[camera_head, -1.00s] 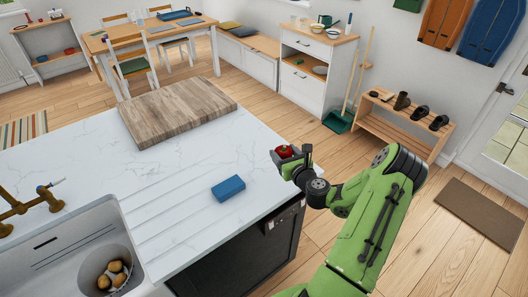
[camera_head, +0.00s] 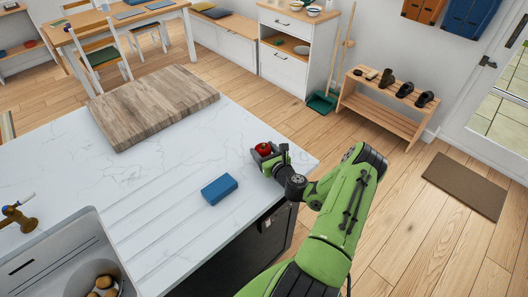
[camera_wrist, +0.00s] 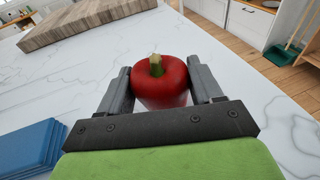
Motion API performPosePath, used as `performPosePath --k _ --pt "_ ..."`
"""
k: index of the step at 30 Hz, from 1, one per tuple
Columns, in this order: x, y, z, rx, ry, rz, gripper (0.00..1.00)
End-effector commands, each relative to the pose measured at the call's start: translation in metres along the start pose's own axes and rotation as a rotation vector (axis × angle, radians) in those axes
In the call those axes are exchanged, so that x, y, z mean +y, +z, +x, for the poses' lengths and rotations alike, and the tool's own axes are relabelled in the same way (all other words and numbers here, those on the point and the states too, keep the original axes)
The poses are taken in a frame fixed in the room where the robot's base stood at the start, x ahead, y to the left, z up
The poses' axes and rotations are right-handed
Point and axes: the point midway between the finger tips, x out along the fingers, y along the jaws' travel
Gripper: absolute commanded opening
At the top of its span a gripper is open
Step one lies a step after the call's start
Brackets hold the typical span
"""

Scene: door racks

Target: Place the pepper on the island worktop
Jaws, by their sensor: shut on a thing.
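The red pepper (camera_head: 263,149) with a green stem is upright between the fingers of my gripper (camera_head: 266,153). In the wrist view the pepper (camera_wrist: 160,82) touches both fingers of my gripper (camera_wrist: 162,88), which is shut on it. The white marbled island worktop (camera_head: 120,185) lies beneath and behind the pepper, near the worktop's right edge. I cannot tell whether the pepper's underside touches the worktop, as the gripper hides it.
A blue block (camera_head: 219,190) lies on the worktop left of my gripper. A thick wooden board (camera_head: 150,105) is at the back. A sink (camera_head: 60,255) holding a bowl of potatoes is at lower left. The worktop's middle is clear.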

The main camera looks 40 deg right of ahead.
Motion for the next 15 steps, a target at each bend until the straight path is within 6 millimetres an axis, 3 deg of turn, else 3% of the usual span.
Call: performPosePath --k 4,5,9,15 --pt "-0.0002 -0.0004 -0.0002 0.002 0.000 0.000 0.30" --pt "-0.0002 -0.0004 -0.0002 0.002 0.000 0.000 0.68" --pt "-0.0002 0.0001 -0.0003 0.002 -0.001 0.000 0.89" --pt "-0.0003 0.0003 -0.0003 0.001 -0.001 0.000 0.91"
